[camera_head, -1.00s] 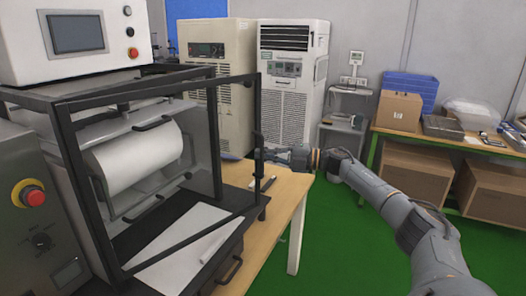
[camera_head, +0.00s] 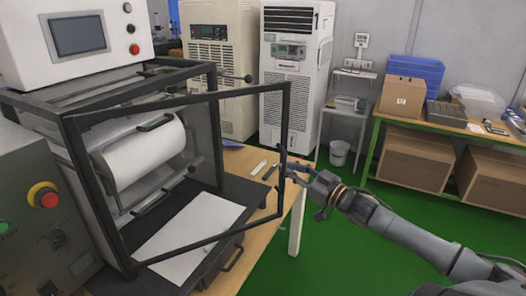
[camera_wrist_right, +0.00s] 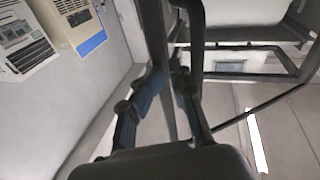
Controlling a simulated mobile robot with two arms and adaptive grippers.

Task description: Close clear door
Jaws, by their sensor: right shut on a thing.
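The clear door (camera_head: 180,100) has a black frame and stands swung out from the front of the machine, hinged at its left side. A gap shows between its free edge and the machine's right post (camera_head: 215,130). My right gripper (camera_head: 287,170) is at the upright handle on the door's free edge (camera_head: 283,150). In the right wrist view, the blue-padded fingers (camera_wrist_right: 163,95) are shut on the dark bar (camera_wrist_right: 157,35). My left gripper is not in view.
A white roll (camera_head: 140,155) sits inside the machine. A white sheet (camera_head: 190,235) lies on the black base below the door. Small items (camera_head: 262,169) lie on the wooden table (camera_head: 240,160). The grey control box (camera_head: 30,230) stands at left. Green floor (camera_head: 340,230) is open at right.

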